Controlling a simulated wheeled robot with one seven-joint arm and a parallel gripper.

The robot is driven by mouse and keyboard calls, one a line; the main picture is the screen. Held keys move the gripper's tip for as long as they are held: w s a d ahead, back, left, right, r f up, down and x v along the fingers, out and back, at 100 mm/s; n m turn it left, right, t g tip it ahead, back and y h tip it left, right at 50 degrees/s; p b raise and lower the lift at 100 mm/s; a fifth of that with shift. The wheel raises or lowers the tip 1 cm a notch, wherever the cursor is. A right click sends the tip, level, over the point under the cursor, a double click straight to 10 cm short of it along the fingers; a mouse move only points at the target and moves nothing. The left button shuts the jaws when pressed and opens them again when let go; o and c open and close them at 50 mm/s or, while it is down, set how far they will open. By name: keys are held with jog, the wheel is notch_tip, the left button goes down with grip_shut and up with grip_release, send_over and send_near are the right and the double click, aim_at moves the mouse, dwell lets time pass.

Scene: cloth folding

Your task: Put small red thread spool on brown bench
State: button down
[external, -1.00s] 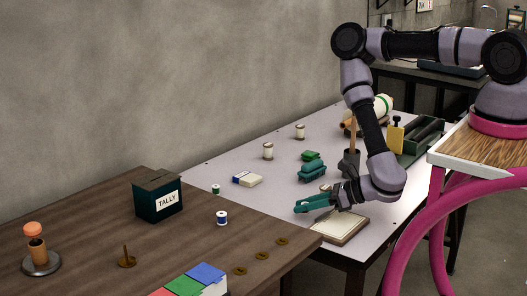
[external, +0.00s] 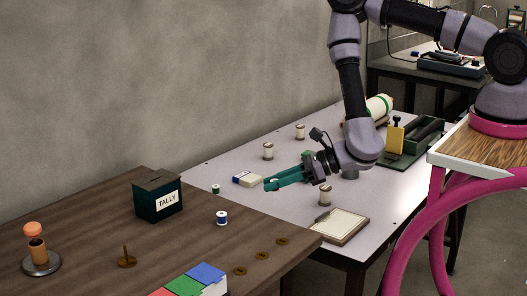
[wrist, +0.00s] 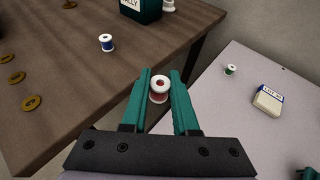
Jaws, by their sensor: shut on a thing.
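My gripper (external: 267,184) is shut on the small red thread spool (wrist: 159,90), which shows upright between the teal fingertips (wrist: 160,80) in the wrist view. The spool has white rims and a red band. In the external view I cannot make it out clearly. The gripper is above the pale table (external: 240,220), near its left part. The brown bench (external: 80,215) adjoins the table on the left, and the gripper is to the right of its edge.
A small green spool (external: 215,189) and a white-blue box (external: 247,180) are on the table.

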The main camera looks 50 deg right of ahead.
jog(key=w+a+r+n+g+y, duration=0.2)
jog(key=a+r+n+g, duration=0.15)
jog(key=a, duration=1.15)
jog(key=w+a+r+n+g+y, duration=0.1)
jog(key=a+r+n+g+y, duration=0.3)
jog(key=a, duration=1.1)
jog(key=n+g+h, duration=0.1)
send_over(179, 249)
notch_tip(179, 249, down, 6)
jog(key=shift+w+f, duration=0.1)
jog(key=shift+f, duration=2.15)
jog(key=shift+f, duration=0.1)
jog(key=c, duration=0.7)
grip_release()
jog(key=shift+r, duration=0.2)
jog(key=v, duration=1.2)
jog(key=shift+w, duration=0.1)
